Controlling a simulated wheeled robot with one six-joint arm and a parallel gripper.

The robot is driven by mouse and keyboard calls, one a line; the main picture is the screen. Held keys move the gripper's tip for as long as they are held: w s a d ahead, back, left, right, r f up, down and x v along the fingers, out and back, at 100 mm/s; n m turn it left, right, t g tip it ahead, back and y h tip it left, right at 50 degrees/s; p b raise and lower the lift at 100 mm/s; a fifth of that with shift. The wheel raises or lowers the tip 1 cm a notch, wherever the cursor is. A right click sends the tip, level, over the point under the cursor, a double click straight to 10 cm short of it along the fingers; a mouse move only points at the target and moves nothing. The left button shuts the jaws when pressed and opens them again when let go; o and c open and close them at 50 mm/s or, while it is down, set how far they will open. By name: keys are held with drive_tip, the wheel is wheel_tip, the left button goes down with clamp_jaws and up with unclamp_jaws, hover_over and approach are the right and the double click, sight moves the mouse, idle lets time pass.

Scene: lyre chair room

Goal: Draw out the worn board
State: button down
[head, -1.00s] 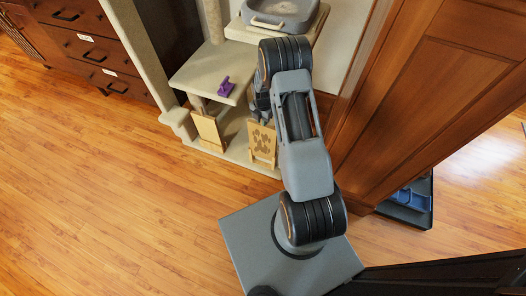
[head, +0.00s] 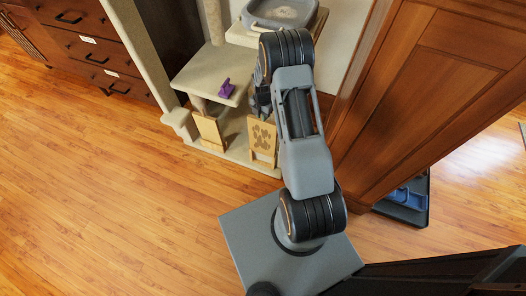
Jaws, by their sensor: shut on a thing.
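Two light wooden boards stand at the low front of the beige cat tree. The right board (head: 263,145) has a dark paw-shaped mark; the left board (head: 209,131) is plainer and lighter. The paw mark may be wear, but I cannot tell for sure at this size. My gripper (head: 262,105) is at the top edge of the paw-marked board and shut on it. My arm hides part of the gripper, and the exact hold on the edge is not clear.
The cat tree's beige shelf (head: 200,77) carries a purple object (head: 227,89). A grey bed (head: 281,12) sits higher up. A wooden panel (head: 425,90) stands close on the right, with a dark tray (head: 408,203) at its foot. The floor at left is clear.

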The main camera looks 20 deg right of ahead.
drive_tip(key=shift+r+p, duration=1.5)
drive_tip(key=shift+r, duration=1.15)
drive_tip(key=shift+r+p, duration=1)
drive_tip(key=shift+r, duration=0.35)
